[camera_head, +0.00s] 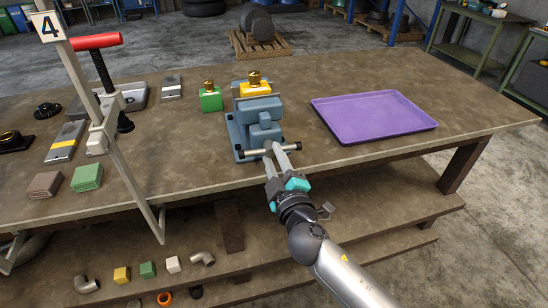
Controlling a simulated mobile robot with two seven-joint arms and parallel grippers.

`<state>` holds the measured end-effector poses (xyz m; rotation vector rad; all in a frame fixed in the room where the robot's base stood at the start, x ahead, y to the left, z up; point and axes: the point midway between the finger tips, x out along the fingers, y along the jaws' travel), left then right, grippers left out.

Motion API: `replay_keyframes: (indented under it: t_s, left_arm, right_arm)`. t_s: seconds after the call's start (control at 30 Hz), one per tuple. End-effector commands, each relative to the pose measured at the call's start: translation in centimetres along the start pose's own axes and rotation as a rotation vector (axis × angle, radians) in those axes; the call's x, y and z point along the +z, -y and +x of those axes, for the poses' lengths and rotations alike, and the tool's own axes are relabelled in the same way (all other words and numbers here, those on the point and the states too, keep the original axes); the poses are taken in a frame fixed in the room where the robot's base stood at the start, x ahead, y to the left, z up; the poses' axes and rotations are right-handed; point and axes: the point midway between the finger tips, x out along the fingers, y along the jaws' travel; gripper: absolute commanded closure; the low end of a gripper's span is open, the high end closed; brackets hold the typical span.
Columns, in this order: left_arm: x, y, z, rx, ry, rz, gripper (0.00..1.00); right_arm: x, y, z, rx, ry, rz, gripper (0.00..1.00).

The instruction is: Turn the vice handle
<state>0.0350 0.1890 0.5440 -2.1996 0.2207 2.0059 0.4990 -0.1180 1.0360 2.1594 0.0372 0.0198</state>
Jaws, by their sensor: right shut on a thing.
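The blue-grey vice (258,112) stands near the middle of the table. Its handle (259,154) is a metal bar across the vice's front, lying close to level. My right gripper (278,148) comes in from the lower right, with its fingers shut on the right part of the handle. A yellow block with a brass knob (255,86) sits at the top back of the vice; I cannot tell whether the jaws clamp it. My left gripper does not show.
A purple tray (372,117) lies right of the vice, empty. A green block with a brass knob (210,98) stands left of it. The table's front edge (330,170) runs below the gripper.

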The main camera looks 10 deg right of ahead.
Motion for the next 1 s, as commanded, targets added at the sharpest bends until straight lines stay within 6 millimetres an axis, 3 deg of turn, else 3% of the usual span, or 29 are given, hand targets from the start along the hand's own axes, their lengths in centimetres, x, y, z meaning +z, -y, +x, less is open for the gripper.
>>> replay_keyframes:
  t_s: [0.47,1.0]
  left_arm:
    - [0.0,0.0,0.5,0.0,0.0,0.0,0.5]
    - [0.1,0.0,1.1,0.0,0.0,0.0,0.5]
  right_arm:
    - [0.1,0.2,-0.1,-0.002,0.003,0.088,1.0]
    - [0.1,0.1,-0.1,-0.001,0.005,0.554,1.0]
